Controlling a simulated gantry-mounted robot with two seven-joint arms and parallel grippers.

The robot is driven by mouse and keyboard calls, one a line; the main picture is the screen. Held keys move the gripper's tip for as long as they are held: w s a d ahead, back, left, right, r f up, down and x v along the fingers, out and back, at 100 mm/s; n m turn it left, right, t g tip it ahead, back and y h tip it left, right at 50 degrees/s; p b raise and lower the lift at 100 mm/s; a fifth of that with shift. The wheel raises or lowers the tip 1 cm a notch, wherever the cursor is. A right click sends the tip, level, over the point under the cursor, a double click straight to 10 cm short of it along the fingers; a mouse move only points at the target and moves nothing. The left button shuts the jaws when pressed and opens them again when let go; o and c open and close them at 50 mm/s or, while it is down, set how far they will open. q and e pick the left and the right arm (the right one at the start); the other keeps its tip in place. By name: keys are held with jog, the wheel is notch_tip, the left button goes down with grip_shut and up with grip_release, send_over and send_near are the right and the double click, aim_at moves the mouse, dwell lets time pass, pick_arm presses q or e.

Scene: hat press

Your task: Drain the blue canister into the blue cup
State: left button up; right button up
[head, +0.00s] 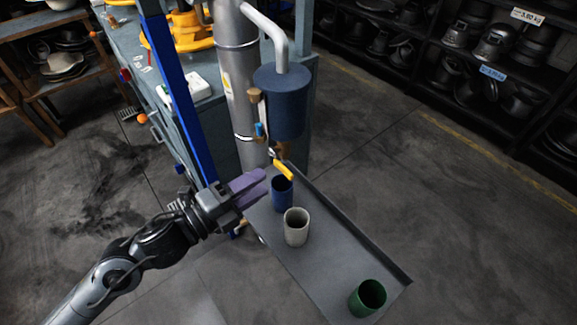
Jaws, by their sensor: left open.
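The blue canister (280,103) hangs on the grey pipe column. A valve with a yellow lever (283,170) sits under it. The blue cup (282,194) stands on the metal tray (325,262), below the valve and partly covered by the lever. No liquid is visible, and the inside of the blue cup is mostly hidden. My left gripper (256,184), with purple fingers, is open and empty at the left of the blue cup and lever. I cannot tell whether its fingers touch either one. My right gripper is not in view.
A white-grey cup (296,227) stands on the tray in front of the blue cup. A green cup (367,298) stands at the near right end. A blue post (180,95) and a workbench (150,60) are behind my left arm.

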aim_at(281, 170)
pick_arm(q)
jog(key=b+x, duration=0.2)
jog(key=x, duration=0.7)
jog(key=shift+w+d, duration=0.1)
jog(key=shift+d, duration=0.1)
grip_shut()
